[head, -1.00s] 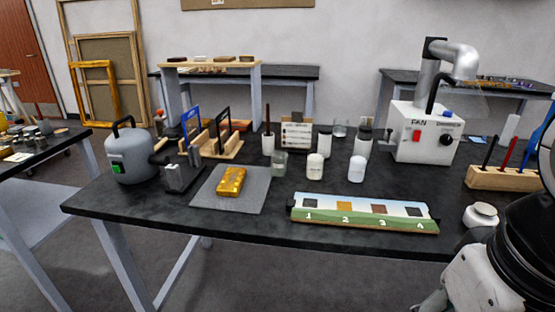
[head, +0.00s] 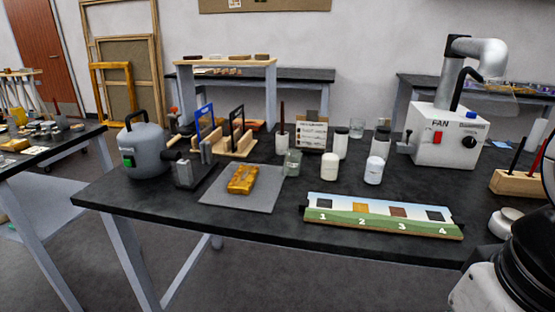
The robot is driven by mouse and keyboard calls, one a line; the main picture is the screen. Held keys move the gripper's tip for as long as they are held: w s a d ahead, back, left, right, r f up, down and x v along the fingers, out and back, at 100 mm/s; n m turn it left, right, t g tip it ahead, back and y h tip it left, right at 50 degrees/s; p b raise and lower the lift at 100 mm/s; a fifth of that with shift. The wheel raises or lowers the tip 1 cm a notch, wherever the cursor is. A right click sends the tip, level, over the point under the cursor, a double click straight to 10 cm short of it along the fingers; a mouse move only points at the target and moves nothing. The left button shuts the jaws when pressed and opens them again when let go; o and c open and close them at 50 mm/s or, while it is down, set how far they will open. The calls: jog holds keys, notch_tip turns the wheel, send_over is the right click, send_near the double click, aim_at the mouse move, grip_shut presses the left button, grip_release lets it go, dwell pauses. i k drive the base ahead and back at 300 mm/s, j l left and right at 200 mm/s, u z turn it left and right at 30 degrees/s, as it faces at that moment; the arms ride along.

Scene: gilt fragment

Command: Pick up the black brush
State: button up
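A thin black-handled tool, which looks like the black brush (head: 518,154), stands leaning in a wooden holder block (head: 520,184) at the right end of the black table (head: 240,228). A red-handled one (head: 534,155) stands beside it in the same block. The right part of the block is hidden behind my arm. Part of my arm shows at the lower right, in front of the block. My gripper is out of view.
A white fan box (head: 445,135) with a grey duct stands behind the block. A numbered strip (head: 382,216) lies along the front edge. A small white jar (head: 503,222) is by my arm. Bottles, a grey canister (head: 145,150) and a gold piece (head: 242,180) on a grey mat occupy the rest.

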aim_at(515, 160)
jog(key=i+l+z, duration=0.15)
jog(key=z, duration=0.25)
jog(key=i+z, duration=0.9)
jog(key=z, duration=0.2)
jog(key=i+l+u, duration=0.1)
jog(key=l+u, duration=0.15)
jog(key=l, duration=0.45)
jog(key=l+u, duration=0.25)
jog(key=l, duration=0.45)
